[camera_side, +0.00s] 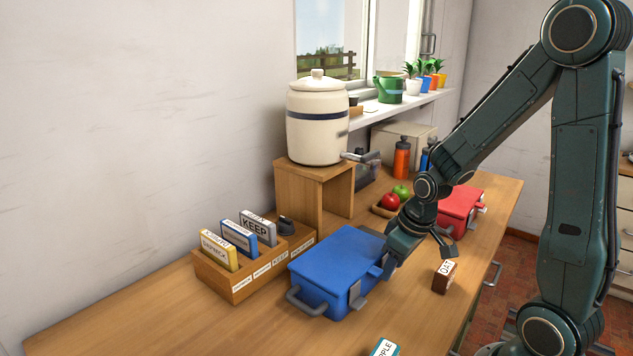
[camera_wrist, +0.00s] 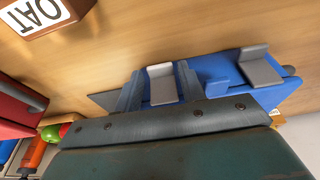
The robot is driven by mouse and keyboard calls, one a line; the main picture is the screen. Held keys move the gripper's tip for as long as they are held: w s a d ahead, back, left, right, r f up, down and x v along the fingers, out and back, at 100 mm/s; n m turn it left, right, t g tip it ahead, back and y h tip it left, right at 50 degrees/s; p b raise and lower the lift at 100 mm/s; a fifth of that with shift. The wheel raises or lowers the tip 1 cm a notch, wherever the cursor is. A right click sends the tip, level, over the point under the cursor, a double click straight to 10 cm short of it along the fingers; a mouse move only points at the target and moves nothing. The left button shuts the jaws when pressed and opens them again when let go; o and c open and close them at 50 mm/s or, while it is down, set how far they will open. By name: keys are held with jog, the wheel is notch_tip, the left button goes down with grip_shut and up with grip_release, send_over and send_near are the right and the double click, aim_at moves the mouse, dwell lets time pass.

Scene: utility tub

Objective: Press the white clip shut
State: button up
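A blue box (camera_side: 338,262) with a front handle stands on the table; part of it shows in the wrist view (camera_wrist: 215,68). A clip with a white upper edge and greyer face (camera_wrist: 162,86) is on the box between my gripper's fingers. A second, grey clip (camera_wrist: 258,68) is further along the same edge; a grey clip also shows in the side view (camera_side: 358,294). My gripper (camera_wrist: 158,76) is open, its fingers on either side of the white-edged clip. I cannot tell whether they touch it. In the side view my gripper hides that clip.
A red box (camera_side: 461,208) stands behind my gripper. A brown block marked OAT (camera_side: 444,277) is right of the blue box. A wooden card holder (camera_side: 238,284) is close to its left. A teal-edged block (camera_side: 384,347) is at the front. Bare table lies at front left.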

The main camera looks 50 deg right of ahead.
jog(key=v, duration=1.3)
jog(key=shift+a+r, duration=0.1)
dwell(0.3)
jog(key=s+a+r+t, duration=0.2)
jog(key=s+a+r, duration=0.2)
jog(key=s+a, duration=0.3)
jog(key=shift+s+a+r+t, duration=0.3)
jog(key=shift+s+a+r, duration=0.1)
jog(key=shift+a, duration=0.75)
jog(key=shift+w, duration=0.1)
